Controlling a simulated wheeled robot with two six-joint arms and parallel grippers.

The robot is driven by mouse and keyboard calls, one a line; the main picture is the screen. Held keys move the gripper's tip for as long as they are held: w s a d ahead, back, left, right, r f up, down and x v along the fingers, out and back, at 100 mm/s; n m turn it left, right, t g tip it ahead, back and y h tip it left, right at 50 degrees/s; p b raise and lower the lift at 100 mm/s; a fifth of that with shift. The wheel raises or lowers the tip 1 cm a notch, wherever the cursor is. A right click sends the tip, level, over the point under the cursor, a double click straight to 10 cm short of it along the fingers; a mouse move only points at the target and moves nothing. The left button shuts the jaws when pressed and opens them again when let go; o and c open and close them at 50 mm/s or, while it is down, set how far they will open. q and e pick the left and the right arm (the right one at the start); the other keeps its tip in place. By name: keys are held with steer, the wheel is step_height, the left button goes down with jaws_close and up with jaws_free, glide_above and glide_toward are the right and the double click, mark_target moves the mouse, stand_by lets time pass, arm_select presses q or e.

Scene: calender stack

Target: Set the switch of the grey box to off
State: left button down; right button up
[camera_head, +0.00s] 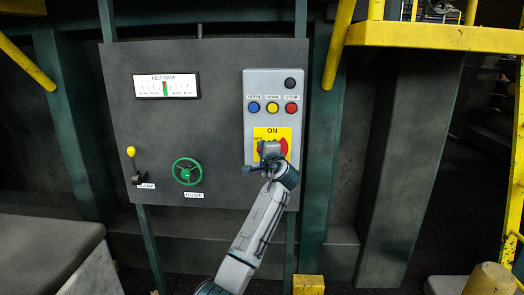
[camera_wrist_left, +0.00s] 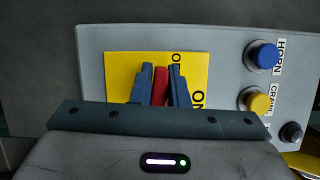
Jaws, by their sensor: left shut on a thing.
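The grey box (camera_head: 262,90) is a tall light grey control box on the right part of a dark panel. Low on it is a yellow plate (camera_head: 287,132), marked ON at the top and OFF at the upper left. The red switch (camera_head: 284,146) on this plate is partly hidden by my left gripper (camera_head: 270,154). In the left wrist view the red switch handle (camera_wrist_left: 160,82) is between the two blue-grey fingers of my left gripper (camera_wrist_left: 160,80), which is shut on it. The fingers hide part of the labels, and which mark the handle points to is unclear. My right gripper is out of view.
Above the switch are a blue HORN button (camera_head: 254,107), a yellow button (camera_head: 272,107), a red STOP button (camera_head: 291,108) and a black knob (camera_head: 290,83). A green handwheel (camera_head: 187,171) and a yellow-knobbed lever (camera_head: 131,152) are left. A yellow rail (camera_head: 338,45) is right.

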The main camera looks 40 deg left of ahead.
arm_select(q)
steer(key=shift+f+n, duration=0.3)
steer(key=shift+n, duration=0.2)
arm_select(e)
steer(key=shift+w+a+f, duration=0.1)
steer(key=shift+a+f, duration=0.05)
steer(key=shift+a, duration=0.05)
arm_select(q)
steer(key=c, duration=1.4)
jaws_free()
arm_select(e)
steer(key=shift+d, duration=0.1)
